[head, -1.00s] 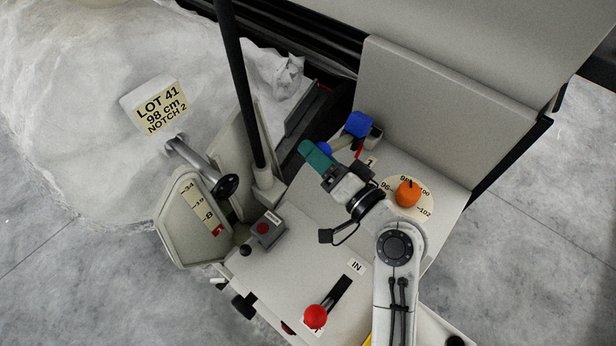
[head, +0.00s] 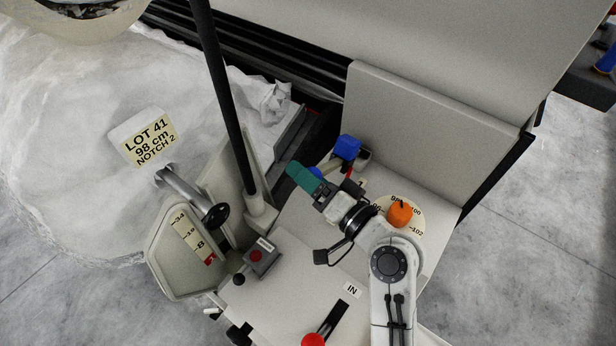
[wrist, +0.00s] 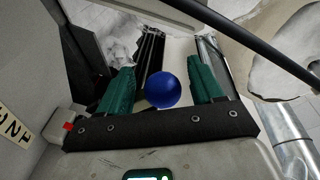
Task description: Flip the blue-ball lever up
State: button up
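In the wrist view the whole blue ball (wrist: 162,90) shows between the two green fingers of my gripper (wrist: 160,86). The fingers are spread, with a gap on each side of the ball, and nothing is held.
A blue block-shaped knob (head: 347,147) stands just behind my gripper. An orange dial knob (head: 400,213) sits right of my wrist. A tall black post (head: 226,100) rises to the left. A red ball (head: 313,340) and a small red-button box (head: 262,257) are in front.

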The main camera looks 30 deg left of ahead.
jog(key=shift+w+d+r+t, duration=0.3)
jog(key=shift+w+d+r, duration=0.15)
jog(key=shift+w+r, duration=0.25)
jog(key=shift+s+d+f, duration=0.15)
jog(key=shift+s+d, duration=0.05)
jog(key=shift+d, duration=0.3)
jog(key=s+b+v, duration=0.1)
jog(key=b+v, duration=0.2)
jog(key=v, duration=0.6)
jog(key=shift+f, duration=0.45)
jog(key=shift+s, duration=0.1)
